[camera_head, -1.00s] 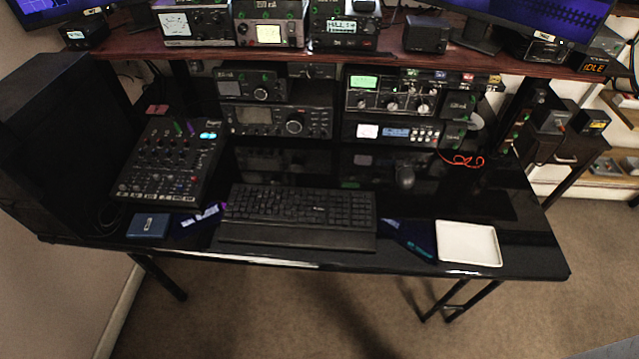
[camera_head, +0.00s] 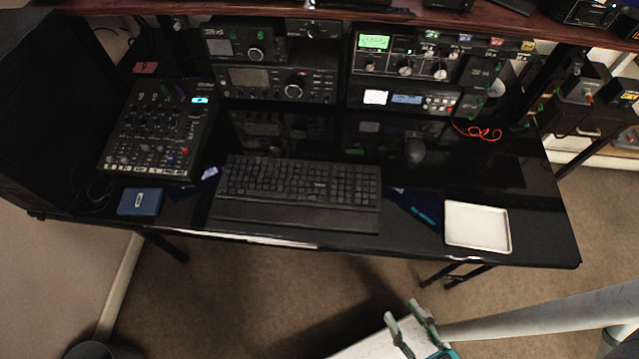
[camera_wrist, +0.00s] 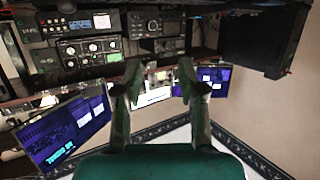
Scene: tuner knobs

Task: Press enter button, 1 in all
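A black keyboard (camera_head: 298,184) lies on the glossy black desk, near its front edge. The enter button cannot be told apart from the other keys at this size. My gripper (camera_head: 402,311) is at the bottom of the head view, in front of the desk and apart from the keyboard. In the wrist view my gripper (camera_wrist: 158,82) has its two fingers spread, with nothing between them. The wrist view shows monitors and radio gear upside down; I cannot make out the keyboard there.
Radios (camera_head: 280,82) stand behind the keyboard under a wooden shelf (camera_head: 480,20). Brown floor (camera_head: 270,285) is open in front.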

